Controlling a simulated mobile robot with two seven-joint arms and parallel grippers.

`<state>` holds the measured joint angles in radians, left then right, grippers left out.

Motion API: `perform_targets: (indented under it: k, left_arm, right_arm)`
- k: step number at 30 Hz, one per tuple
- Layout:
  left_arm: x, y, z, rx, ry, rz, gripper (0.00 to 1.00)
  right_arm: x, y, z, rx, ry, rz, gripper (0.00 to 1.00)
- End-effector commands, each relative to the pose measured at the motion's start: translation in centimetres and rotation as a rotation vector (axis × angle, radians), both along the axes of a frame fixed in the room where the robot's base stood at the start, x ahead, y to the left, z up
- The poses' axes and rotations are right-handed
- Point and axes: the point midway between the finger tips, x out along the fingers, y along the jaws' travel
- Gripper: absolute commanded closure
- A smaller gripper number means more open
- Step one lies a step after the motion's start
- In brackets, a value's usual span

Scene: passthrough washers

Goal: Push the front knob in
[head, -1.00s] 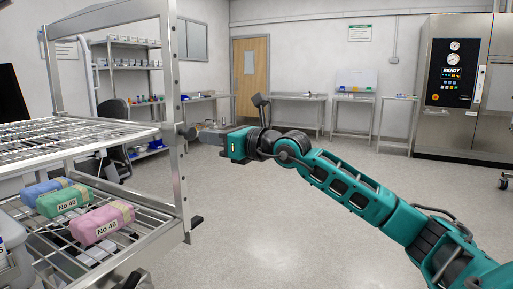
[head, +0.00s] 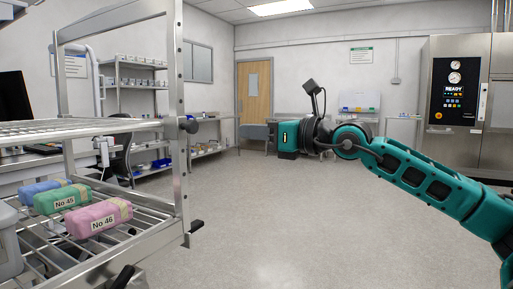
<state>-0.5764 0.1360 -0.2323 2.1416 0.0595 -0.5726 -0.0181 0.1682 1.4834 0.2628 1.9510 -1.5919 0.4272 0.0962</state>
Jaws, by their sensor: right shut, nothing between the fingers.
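A dark round knob (head: 188,125) sits on the front metal post of the wire-shelf rack (head: 178,165) at the left. My right gripper (head: 243,131) is shut and empty. It is to the right of the knob, pointing left toward the post, with a clear gap between its fingertips and the knob. How far the knob stands in or out is hard to tell at this size. My left gripper is not in view.
The rack's lower shelf holds wrapped packs: blue (head: 42,190), green labelled No 45 (head: 62,199) and pink labelled No 46 (head: 98,219). A black lever (head: 196,226) sticks out low on the post. The floor (head: 300,220) to the right is clear.

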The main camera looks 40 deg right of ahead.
Motion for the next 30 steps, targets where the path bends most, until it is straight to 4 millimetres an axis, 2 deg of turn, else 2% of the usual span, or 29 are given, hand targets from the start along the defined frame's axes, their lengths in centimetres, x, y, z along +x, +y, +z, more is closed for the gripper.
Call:
perform_targets:
  k: [3, 26, 28, 30]
  left_arm:
    - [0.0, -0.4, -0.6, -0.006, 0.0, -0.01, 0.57]
    - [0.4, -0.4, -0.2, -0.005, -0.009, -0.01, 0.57]
    - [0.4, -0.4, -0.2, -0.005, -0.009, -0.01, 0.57]
    - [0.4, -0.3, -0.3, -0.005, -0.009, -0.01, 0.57]
  right_arm:
    - [-0.4, -0.1, -0.3, -0.002, 0.0, 0.001, 1.0]
    - [-0.7, -0.1, 0.0, 0.001, 0.0, 0.005, 1.0]
    - [-0.6, 0.1, -0.8, 0.029, 0.011, 0.016, 1.0]
    - [-0.3, 0.5, -2.5, 0.109, 0.033, 0.047, 1.0]
